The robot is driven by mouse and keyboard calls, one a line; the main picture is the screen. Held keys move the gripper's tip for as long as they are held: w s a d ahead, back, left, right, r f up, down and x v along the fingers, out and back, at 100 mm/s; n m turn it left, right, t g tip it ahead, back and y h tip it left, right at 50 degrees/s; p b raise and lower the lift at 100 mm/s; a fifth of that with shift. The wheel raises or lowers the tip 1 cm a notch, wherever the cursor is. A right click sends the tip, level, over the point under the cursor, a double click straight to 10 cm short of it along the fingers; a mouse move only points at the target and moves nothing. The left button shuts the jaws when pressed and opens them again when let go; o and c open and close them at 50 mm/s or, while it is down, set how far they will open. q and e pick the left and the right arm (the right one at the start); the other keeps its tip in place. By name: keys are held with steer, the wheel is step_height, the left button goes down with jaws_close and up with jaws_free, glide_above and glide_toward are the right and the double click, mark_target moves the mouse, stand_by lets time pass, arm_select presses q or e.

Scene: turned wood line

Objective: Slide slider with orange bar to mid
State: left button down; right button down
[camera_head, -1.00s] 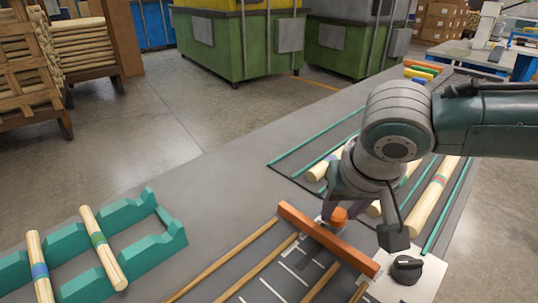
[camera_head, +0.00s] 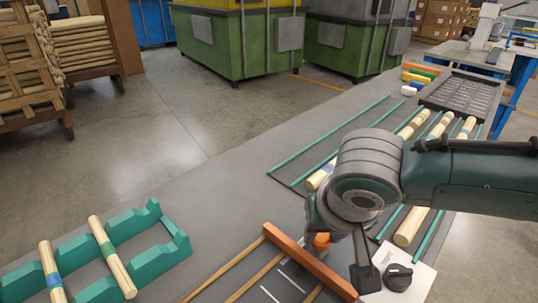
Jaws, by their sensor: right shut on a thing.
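The slider's orange bar (camera_head: 305,262) lies across wooden rails (camera_head: 240,281) on a dark board with white marks, cut off at the bottom edge. An orange knob (camera_head: 321,241) stands on the bar. My right gripper (camera_head: 335,243) reaches down over the bar and is shut on the knob. Its wrist and fingers hide part of the knob and the bar's far side. My left gripper is out of view.
A black dial (camera_head: 398,277) on a white plate (camera_head: 418,276) is right of the bar. Behind is a dark mat with teal strips (camera_head: 327,133) and turned wood pieces. A teal rack (camera_head: 160,262) holds two spindles at left. The table between is clear.

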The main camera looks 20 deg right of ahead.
mark_target(324, 264)
steer(key=shift+s+a+r, duration=0.1)
steer(key=shift+a, duration=0.2)
steer(key=shift+d, duration=0.15)
steer(key=c, duration=0.7)
jaws_free()
steer(key=shift+c, duration=0.2)
steer(key=p+v, duration=0.2)
steer(key=v, duration=0.7)
steer(key=shift+s+r+p, duration=0.15)
steer(key=shift+r+p, duration=0.15)
steer(key=shift+p, duration=0.1)
